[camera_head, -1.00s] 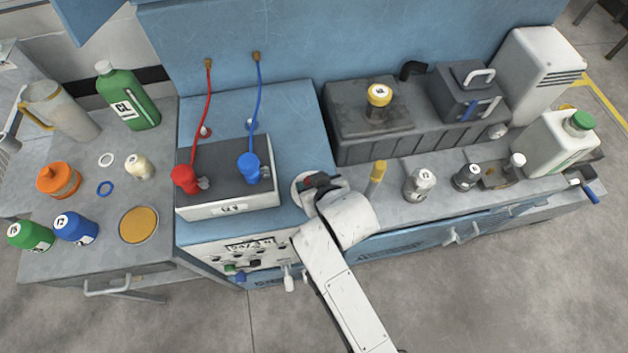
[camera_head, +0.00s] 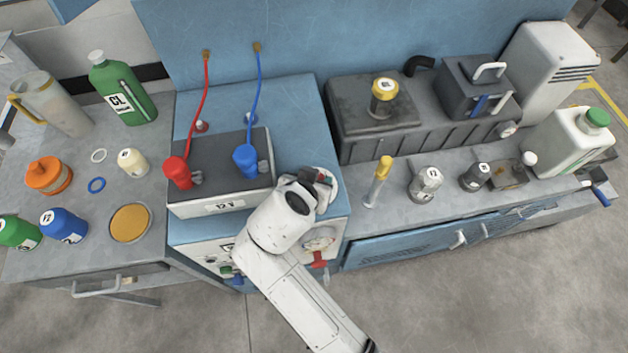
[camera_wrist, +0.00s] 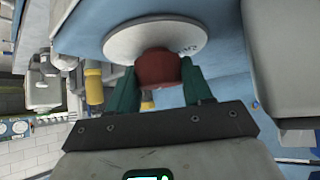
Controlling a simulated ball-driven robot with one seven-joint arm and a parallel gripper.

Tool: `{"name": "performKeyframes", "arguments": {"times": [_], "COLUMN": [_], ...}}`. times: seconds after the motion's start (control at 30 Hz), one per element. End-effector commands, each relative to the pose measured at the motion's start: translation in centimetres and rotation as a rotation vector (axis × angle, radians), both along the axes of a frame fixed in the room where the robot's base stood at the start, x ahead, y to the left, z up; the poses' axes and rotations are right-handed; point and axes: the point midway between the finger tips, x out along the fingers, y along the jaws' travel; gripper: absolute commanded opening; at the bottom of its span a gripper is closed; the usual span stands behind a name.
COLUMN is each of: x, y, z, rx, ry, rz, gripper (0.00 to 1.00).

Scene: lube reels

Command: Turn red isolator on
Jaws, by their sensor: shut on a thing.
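The red isolator knob (camera_wrist: 158,68) sits on a round white disc (camera_wrist: 150,38) in the wrist view. My gripper (camera_wrist: 160,86) has its two dark green fingers on either side of the knob and is shut on it. In the head view, my gripper (camera_head: 322,178) is at the right part of the blue cabinet's top. My own wrist covers most of the knob and disc there, so the knob's angle is hard to read.
A battery box (camera_head: 222,200) with red (camera_head: 177,172) and blue (camera_head: 246,160) clamps stands left of my gripper. A yellow-topped tube (camera_head: 377,182) stands close on the right. A red handle (camera_head: 319,260) shows on the cabinet front below my wrist.

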Motion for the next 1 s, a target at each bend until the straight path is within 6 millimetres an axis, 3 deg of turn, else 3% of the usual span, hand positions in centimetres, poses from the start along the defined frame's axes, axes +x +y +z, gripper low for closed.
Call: {"name": "performKeyframes", "arguments": {"times": [0.57,0.6,0.83,1.0], "x": [0.27,0.27,0.16,0.1], "y": [0.06,0.06,0.02,0.01], "z": [0.25,0.25,0.14,0.08], "rx": [0.006,0.006,0.003,0.002], "ry": [-0.006,-0.006,-0.004,-0.001], "rz": [-0.033,-0.033,-0.033,-0.033], "gripper": [0.2,0.52,0.74,0.75]}}
